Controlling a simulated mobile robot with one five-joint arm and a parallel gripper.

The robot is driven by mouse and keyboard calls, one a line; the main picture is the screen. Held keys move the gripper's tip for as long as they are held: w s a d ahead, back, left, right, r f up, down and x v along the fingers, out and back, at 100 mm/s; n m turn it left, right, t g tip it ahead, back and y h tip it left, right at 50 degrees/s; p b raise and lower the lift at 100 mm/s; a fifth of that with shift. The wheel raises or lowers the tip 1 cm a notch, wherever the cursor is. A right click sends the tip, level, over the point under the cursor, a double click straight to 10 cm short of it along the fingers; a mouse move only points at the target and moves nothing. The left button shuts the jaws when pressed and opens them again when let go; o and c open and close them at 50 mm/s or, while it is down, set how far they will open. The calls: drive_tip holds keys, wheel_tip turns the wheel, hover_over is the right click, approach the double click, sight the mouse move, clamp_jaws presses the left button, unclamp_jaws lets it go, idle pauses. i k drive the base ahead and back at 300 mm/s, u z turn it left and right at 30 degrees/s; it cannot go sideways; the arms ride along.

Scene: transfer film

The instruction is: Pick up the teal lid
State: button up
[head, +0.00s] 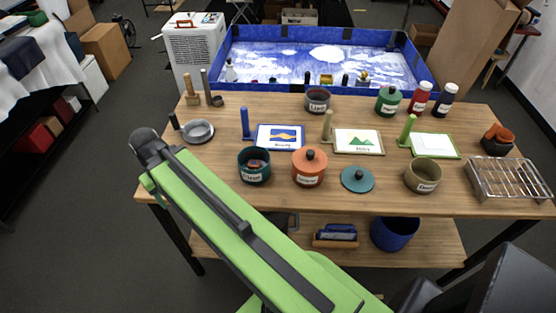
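The teal lid (357,179) lies flat on the wooden table (300,203) near its front edge, with a small dark knob on top. It stands apart from the orange lidded pot (309,168) on its left and the open olive pot (423,176) on its right. An open dark teal pot (254,167) with small items inside stands further left. My green arm crosses the lower left of the head view, left of the lid. My gripper's fingers do not show, so its state is hidden.
A wire rack (511,178) stands at the right end. Framed pictures (358,141) with upright handles lie behind the pots. A grey bowl (198,131) is at the left. A green lidded jar (388,100) and a blue-walled bin (320,62) are further back. Bare wood surrounds the lid.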

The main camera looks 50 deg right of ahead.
sight(357, 179)
drive_tip(key=u, duration=0.15)
drive_tip(key=k, duration=0.9)
drive_tip(key=z, duration=0.8)
